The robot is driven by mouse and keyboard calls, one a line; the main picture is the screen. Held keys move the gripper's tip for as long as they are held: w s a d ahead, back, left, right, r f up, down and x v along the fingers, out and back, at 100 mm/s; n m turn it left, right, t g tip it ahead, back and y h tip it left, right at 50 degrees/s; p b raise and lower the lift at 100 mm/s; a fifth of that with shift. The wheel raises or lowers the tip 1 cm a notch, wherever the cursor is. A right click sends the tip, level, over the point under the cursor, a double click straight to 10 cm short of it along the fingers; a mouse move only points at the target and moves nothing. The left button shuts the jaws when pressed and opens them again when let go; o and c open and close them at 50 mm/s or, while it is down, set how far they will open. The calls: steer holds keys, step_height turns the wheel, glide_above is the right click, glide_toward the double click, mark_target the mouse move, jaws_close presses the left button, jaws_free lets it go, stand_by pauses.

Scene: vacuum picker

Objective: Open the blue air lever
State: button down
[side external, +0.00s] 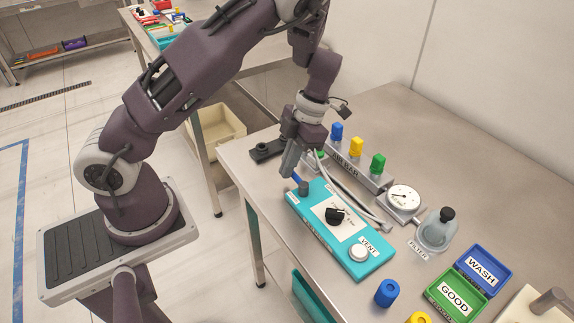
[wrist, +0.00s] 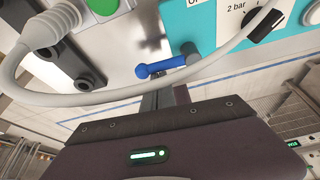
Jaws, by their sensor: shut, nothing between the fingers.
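The blue air lever (side external: 302,187) sits at the left end of the teal control box (side external: 318,236) on the steel bench. In the wrist view the lever (wrist: 165,66) is a short blue bar with a rounded end, lying roughly crosswise in front of my fingers. My gripper (side external: 288,172) is shut and empty, pointing down beside the lever. In the wrist view my fingertips (wrist: 165,88) are right at the lever and partly overlap it. I cannot tell whether they touch it.
The air bar (side external: 347,170) with blue, yellow and green caps stands behind the box. A pale hose (wrist: 120,98) loops close to my fingers. A gauge (side external: 403,197), filter (side external: 437,230), and blue WASH (side external: 483,268) and green GOOD (side external: 455,297) bins stand to the right.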

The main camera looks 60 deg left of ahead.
steer(key=shift+w, duration=0.1)
steer(key=m, duration=0.2)
steer(key=w+m+y, duration=0.1)
steer(key=shift+w+m, duration=0.3)
steer(key=shift+m, duration=0.1)
steer(key=m, duration=0.1)
steer(key=w+m+t+y, duration=0.1)
steer(key=m, duration=0.1)
steer(key=w+d+m, duration=0.1)
steer(key=m, duration=0.1)
steer(key=shift+w+t+y, duration=0.1)
steer(key=shift+t+y, duration=0.2)
steer(key=shift+y, duration=0.1)
steer(key=m, duration=0.2)
steer(key=w+d+m+t, duration=0.1)
steer(key=m, duration=0.1)
steer(key=shift+d+y, duration=0.1)
steer(key=shift+y, duration=0.2)
steer(key=shift+w+d+m+t, duration=0.25)
steer(key=shift+d+m+t, duration=0.15)
steer(key=shift+m, duration=0.65)
steer(key=shift+w+d+m+t, duration=0.25)
steer(key=shift+d+m, duration=0.2)
steer(key=shift+m, duration=0.6)
